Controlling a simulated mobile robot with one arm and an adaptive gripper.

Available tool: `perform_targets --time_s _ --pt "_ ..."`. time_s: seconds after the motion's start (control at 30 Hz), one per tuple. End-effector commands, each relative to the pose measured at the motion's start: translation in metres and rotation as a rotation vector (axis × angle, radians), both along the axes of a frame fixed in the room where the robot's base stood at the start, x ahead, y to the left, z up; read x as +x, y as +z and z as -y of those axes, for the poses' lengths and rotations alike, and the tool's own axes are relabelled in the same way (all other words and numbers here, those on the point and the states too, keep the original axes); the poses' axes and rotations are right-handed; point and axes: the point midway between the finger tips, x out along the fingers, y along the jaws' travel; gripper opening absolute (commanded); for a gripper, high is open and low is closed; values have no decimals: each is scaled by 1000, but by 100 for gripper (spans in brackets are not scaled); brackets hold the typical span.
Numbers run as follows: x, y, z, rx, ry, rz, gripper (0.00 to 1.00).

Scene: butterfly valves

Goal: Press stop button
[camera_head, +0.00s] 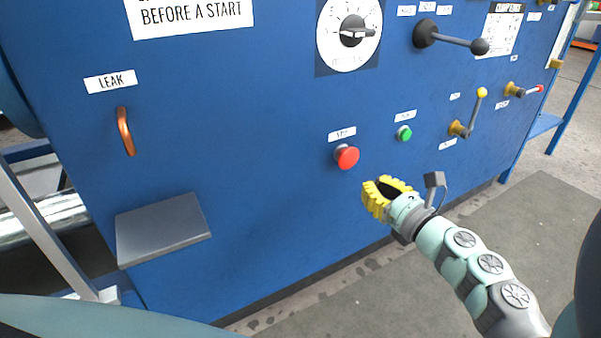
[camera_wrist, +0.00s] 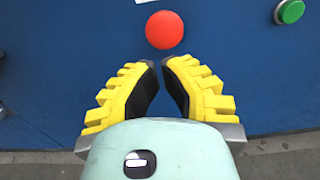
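The red stop button (camera_head: 346,157) is a round mushroom knob on the blue panel, under a small white label (camera_head: 342,134) too blurred to read. It also shows in the wrist view (camera_wrist: 164,30), just beyond my fingertips and roughly centred between them. My gripper (camera_head: 376,187) has yellow ribbed fingers with dark inner pads. It is below and right of the red button in the head view, apart from it. In the wrist view the fingertips (camera_wrist: 160,64) stand a narrow gap apart with nothing between them.
A green button (camera_head: 404,133) sits to the right of the red one. A dial (camera_head: 350,32), a black lever (camera_head: 450,38) and a yellow-tipped valve handle (camera_head: 468,118) are on the same panel. A grey shelf (camera_head: 165,228) juts out at lower left, below a copper handle (camera_head: 125,132).

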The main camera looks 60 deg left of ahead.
Motion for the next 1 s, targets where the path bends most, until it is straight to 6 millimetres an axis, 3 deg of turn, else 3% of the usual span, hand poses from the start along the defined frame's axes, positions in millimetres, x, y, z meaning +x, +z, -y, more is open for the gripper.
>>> perform_targets --time_s 0.4,0.6,1.0 --pt "3 -1 -63 1 4 2 0" --pt "4 -1 -76 0 3 -1 0" --pt "4 0 -78 0 3 0 0"
